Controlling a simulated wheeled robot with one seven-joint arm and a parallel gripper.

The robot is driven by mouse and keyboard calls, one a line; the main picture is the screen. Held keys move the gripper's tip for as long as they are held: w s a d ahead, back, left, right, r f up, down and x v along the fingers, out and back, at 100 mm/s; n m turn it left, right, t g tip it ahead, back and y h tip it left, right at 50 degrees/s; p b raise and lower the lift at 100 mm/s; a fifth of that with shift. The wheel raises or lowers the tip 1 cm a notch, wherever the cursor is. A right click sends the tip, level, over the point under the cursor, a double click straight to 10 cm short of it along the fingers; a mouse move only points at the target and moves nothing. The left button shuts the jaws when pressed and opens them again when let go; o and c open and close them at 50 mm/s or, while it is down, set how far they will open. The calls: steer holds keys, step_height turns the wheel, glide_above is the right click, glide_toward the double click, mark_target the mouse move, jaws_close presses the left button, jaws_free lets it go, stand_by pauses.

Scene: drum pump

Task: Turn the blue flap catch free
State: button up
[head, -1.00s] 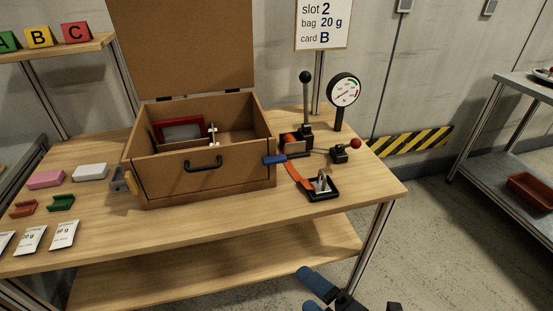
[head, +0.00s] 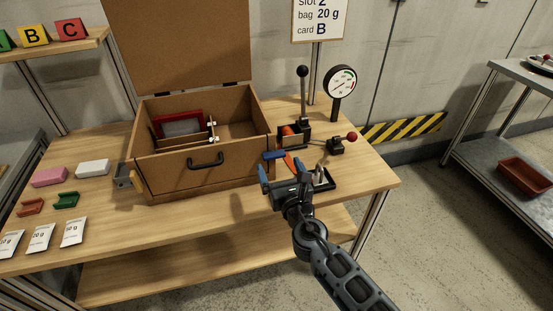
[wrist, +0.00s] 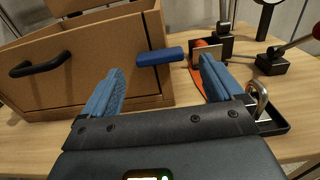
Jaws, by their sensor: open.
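The blue flap catch (wrist: 160,57) sticks out sideways from the right end of the wooden box's front flap (wrist: 95,62). In the head view the catch (head: 273,155) shows just beyond my gripper. My gripper (head: 289,172) is over the table's front right part, in front of the catch. In the wrist view its blue fingers (wrist: 162,80) are wide apart, with the catch beyond and between them. The fingers appear apart from the catch and hold nothing. The black handle (head: 205,160) is on the flap's front.
An orange strip (wrist: 198,82) and a black tray with a metal loop (wrist: 262,105) lie close to the right finger. A lever with a black knob (head: 303,72), a gauge (head: 340,82) and a red-knobbed lever (head: 351,136) stand behind. The box lid is raised.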

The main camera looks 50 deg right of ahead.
mark_target(275, 158)
steer(key=shift+x, duration=1.8)
steer(key=c, duration=1)
steer(key=shift+c, duration=0.2)
